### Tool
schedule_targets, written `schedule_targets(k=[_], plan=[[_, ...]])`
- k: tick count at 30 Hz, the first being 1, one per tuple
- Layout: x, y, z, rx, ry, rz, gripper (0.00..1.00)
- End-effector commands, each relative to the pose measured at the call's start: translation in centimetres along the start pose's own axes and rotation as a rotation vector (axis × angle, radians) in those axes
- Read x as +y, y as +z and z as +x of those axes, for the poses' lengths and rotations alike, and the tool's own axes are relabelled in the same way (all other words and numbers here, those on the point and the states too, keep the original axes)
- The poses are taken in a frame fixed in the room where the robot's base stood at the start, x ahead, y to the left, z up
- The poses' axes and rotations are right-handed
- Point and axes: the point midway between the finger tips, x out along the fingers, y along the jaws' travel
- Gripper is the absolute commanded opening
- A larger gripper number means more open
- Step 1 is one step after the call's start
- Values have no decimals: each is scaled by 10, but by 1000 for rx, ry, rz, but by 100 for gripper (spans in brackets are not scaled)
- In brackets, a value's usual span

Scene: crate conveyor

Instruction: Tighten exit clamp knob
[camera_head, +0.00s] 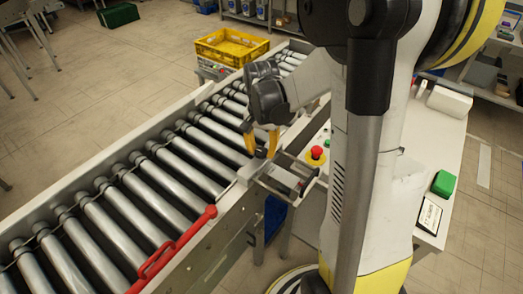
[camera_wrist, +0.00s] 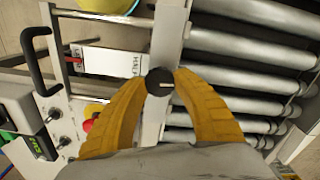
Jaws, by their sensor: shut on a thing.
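The exit clamp knob (camera_wrist: 159,82) is a round dark knob with a pale line on its top, in the wrist view. It sits on the pale metal side rail beside the rollers. My gripper (camera_wrist: 160,84) has its two yellow fingers on either side of the knob, shut on it. In the head view my gripper (camera_head: 262,148) points down at the conveyor's side rail, near a metal bracket. The knob is hard to make out there between the fingers.
The roller conveyor (camera_head: 130,205) runs diagonally, with a red handle (camera_head: 172,250) on its near rail. A yellow crate (camera_head: 232,47) stands at its far end. A red emergency button (camera_head: 317,153) and a green box (camera_head: 443,184) are on the right.

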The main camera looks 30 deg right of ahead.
Motion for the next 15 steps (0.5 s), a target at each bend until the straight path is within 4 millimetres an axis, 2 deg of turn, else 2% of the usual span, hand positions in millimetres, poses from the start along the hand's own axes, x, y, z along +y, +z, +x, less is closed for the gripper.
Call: schedule_targets(k=[6, 15], plan=[[0, 0, 0, 0, 0, 100, 4], [0, 0, 0, 0, 0, 156, 4]])
